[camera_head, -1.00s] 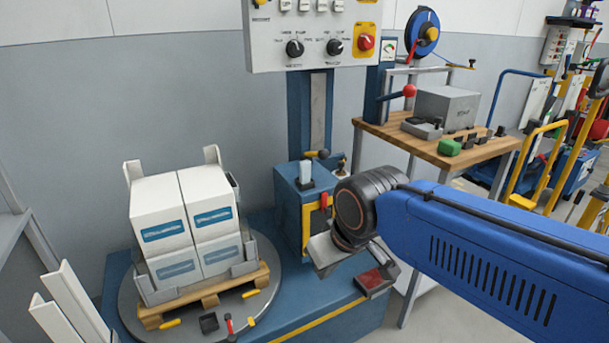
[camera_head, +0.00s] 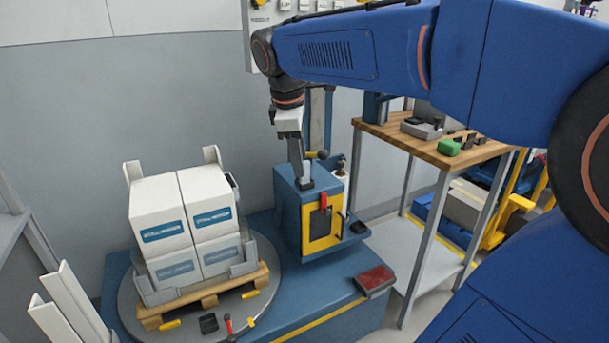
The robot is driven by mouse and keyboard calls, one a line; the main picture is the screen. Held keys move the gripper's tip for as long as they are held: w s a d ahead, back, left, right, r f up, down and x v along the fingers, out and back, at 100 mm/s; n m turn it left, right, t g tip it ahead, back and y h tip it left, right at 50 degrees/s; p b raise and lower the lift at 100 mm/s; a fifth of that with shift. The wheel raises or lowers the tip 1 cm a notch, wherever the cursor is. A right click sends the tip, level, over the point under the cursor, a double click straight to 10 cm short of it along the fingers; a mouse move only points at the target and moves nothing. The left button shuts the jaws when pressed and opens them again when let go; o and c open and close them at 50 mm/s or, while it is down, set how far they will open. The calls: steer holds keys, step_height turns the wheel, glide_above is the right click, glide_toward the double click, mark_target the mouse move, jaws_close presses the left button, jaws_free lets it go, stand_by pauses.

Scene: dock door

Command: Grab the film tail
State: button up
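My gripper (camera_head: 298,172) points down over the top of the blue cabinet (camera_head: 287,205), at the small black holder (camera_head: 305,185). Its grey fingers cover the spot where a small pale upright piece, possibly the film tail, stands in the earlier view. That piece cannot be made out now, and I cannot tell whether the fingers are around it, touching it or shut on it. The white boxes (camera_head: 160,212) stand stacked on a wooden pallet (camera_head: 205,298) on the round turntable (camera_head: 130,310).
A yellow-framed panel with a red handle (camera_head: 323,202) is on the cabinet front. A black-knobbed lever (camera_head: 322,154) is close to the right of my gripper. A wooden-topped bench (camera_head: 460,157) stands to the right. White corner posts (camera_head: 70,300) stand at lower left.

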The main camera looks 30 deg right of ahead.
mark_target(305, 162)
steer(key=w+d+r+n+g+h, duration=0.1)
steer(key=w+r+n, duration=0.2)
steer(key=w, duration=0.4)
steer(key=w+d+r+n+g+h, duration=0.1)
steer(key=w+r+n, duration=0.2)
steer(key=w, duration=0.4)
steer(key=x, duration=1.2)
steer(key=shift+d+f, duration=0.2)
steer(key=shift+f, duration=0.05)
steer(key=shift+n, duration=0.3)
steer(key=shift+s+x, duration=0.2)
steer(key=shift+x, duration=2.4)
steer(key=shift+d, duration=0.1)
jaws_close()
